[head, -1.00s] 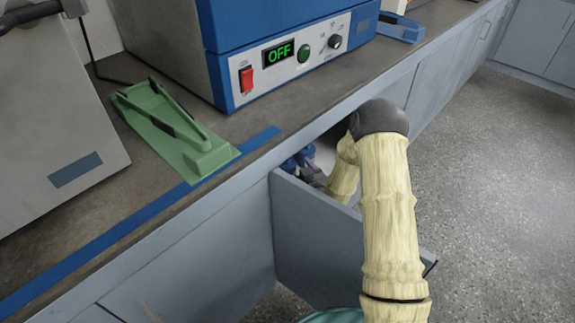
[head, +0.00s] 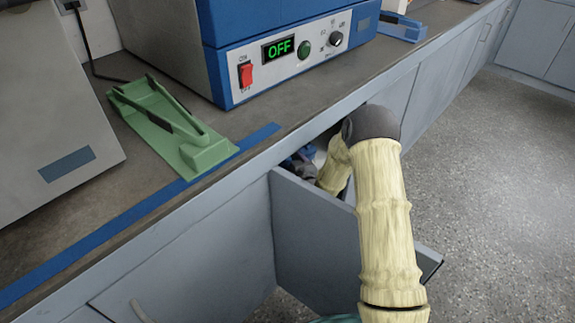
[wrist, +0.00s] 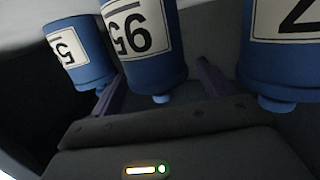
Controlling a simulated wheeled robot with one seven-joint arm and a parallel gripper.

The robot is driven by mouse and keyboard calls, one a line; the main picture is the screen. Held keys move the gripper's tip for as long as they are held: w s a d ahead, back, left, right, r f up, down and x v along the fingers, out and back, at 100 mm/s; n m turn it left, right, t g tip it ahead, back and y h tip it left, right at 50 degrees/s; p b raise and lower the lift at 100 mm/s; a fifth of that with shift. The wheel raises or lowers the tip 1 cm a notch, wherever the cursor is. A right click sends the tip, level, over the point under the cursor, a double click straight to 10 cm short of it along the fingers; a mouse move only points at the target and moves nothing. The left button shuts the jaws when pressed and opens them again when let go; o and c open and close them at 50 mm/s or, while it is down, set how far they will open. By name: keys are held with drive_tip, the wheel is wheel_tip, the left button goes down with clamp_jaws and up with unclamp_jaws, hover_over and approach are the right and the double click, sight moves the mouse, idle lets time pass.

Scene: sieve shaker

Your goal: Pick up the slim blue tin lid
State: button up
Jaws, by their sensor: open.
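In the wrist view, blue tins with white number labels appear upside down, each with a blue knobbed end towards my gripper. They are a left tin (wrist: 72,50), a middle tin (wrist: 142,45) and a larger right tin (wrist: 285,50). The left tin looks the slimmest; I cannot tell for sure which lid is the slim one. My gripper (wrist: 160,72) is open, its fingers on either side of the middle tin's knobbed end, nothing visibly gripped. Whether they touch it is unclear. In the head view, my gripper is mostly hidden inside the opening under the counter.
An open grey cabinet front (head: 320,235) stands close to my arm. The counter edge with blue tape (head: 130,212) runs above the opening. A green holder (head: 175,125) and a blue machine reading OFF (head: 290,60) stand on the counter. Floor at right is clear.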

sight(288, 158)
drive_tip(key=c, duration=1)
drive_tip(key=shift+c, duration=0.2)
wheel_tip(288, 158, up, 10)
drive_tip(key=p, duration=0.4)
